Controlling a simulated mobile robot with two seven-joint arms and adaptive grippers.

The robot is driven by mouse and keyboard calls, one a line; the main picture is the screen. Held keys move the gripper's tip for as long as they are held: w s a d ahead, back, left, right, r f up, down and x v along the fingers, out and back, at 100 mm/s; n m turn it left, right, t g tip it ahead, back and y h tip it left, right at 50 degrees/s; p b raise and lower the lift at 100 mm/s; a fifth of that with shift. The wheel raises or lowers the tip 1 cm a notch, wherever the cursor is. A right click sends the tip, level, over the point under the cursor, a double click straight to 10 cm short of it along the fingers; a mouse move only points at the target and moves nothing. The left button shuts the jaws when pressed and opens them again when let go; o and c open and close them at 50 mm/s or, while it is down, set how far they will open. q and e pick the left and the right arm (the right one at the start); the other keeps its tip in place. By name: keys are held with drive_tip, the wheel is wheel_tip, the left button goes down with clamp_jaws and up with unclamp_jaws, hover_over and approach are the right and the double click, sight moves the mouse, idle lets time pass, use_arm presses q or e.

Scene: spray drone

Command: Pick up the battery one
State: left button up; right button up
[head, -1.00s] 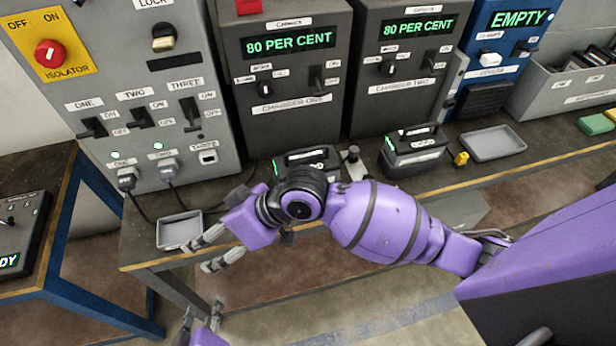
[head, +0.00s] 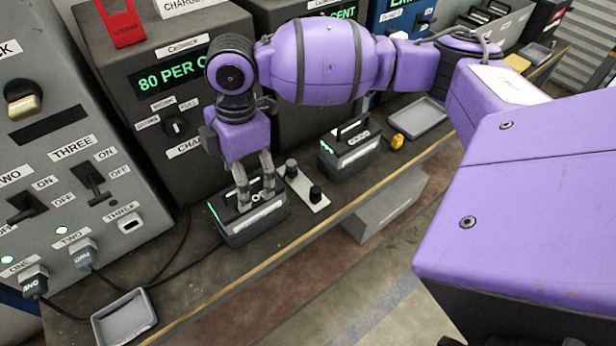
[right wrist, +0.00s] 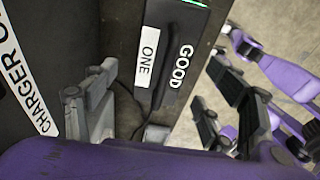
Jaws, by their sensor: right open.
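Battery one (head: 250,222) is a dark box with a black top handle and a green light, standing on the bench in front of the left charger. In the right wrist view its top (right wrist: 185,35) shows the labels ONE and GOOD. My right gripper (head: 256,188) points down over it, fingers open at its handle. In the right wrist view the open fingers (right wrist: 160,85) lie on either side of the handle; contact is not clear. Purple parts of my left arm show at the right wrist view's right edge; whether its gripper is open is unclear.
A second battery (head: 350,150) stands to the right, past a small plate with black knobs (head: 305,186). Chargers (head: 165,85) rise close behind. A grey tray (head: 124,316) and cables lie at the left. Another tray (head: 418,118) and a yellow item (head: 397,141) lie farther right.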

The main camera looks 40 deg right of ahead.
drive_tip(key=f, duration=0.5)
drive_tip(key=shift+s+a+f, duration=0.15)
drive_tip(key=shift+a+f, duration=0.1)
drive_tip(key=shift+a, duration=0.05)
drive_tip(key=shift+r, duration=0.1)
clamp_jaws()
drive_tip(key=shift+a+r, duration=0.1)
drive_tip(key=shift+r, duration=0.05)
